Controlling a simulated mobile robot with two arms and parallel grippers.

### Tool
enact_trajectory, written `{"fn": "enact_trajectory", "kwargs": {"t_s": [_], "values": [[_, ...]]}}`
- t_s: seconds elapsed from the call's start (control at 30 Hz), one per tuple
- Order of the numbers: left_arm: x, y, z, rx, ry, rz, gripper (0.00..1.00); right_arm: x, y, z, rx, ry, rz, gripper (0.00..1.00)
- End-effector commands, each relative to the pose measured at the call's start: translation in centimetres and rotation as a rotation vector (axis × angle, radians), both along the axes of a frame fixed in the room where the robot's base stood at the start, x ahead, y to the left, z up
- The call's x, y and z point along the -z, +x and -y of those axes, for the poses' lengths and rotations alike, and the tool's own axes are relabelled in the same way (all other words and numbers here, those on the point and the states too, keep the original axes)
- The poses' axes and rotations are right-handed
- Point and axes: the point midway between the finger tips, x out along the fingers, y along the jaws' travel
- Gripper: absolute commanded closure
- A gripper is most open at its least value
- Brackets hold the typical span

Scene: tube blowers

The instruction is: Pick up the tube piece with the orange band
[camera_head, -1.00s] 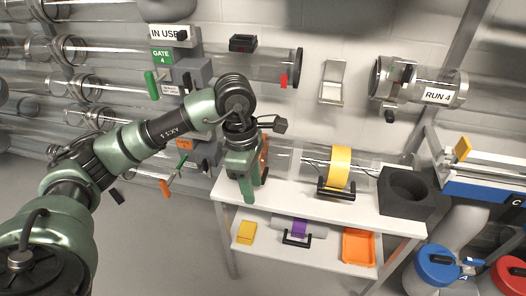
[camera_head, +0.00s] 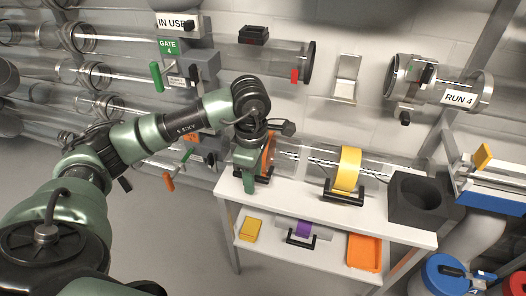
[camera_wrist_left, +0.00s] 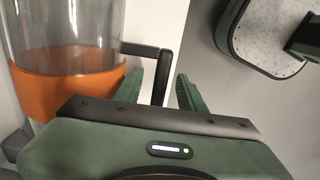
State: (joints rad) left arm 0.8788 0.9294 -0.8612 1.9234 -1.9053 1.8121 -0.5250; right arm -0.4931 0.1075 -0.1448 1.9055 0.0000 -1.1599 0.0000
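The clear tube piece with the orange band (camera_head: 270,152) lies at the left end of the white shelf top, partly hidden behind my left gripper. In the left wrist view its orange band (camera_wrist_left: 62,88) is at the left, with a black handle (camera_wrist_left: 147,49) reaching out from it. My left gripper (camera_head: 249,187) points down beside the banded end. In the left wrist view its green fingers (camera_wrist_left: 159,90) are apart, with the handle's bar showing between them. I cannot tell whether they touch it. My right gripper is not in view.
A clear tube with a yellow band (camera_head: 348,170) lies to the right on the same white shelf unit (camera_head: 310,205), beside a dark block (camera_head: 420,198). The lower shelf holds a purple-banded piece (camera_head: 304,228) and an orange tray (camera_head: 365,251).

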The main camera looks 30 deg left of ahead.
Motion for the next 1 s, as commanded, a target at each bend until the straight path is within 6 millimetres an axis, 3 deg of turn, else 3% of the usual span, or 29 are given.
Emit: {"fn": "enact_trajectory", "kwargs": {"t_s": [0.17,0.43,0.47,0.6,1.0], "values": [[2.5,-0.1,0.0,0.001,0.001,-0.002,0.60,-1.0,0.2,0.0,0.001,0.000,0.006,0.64],[2.8,0.0,0.0,0.001,0.000,0.001,0.60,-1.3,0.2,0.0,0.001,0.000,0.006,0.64],[2.8,0.0,0.0,0.001,0.000,0.001,0.63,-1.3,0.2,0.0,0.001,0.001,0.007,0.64],[2.8,0.0,0.0,0.001,0.000,0.001,1.00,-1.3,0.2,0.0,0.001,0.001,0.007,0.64],[2.7,0.0,0.0,0.001,0.000,0.001,1.00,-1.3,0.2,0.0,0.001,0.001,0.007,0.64]]}}
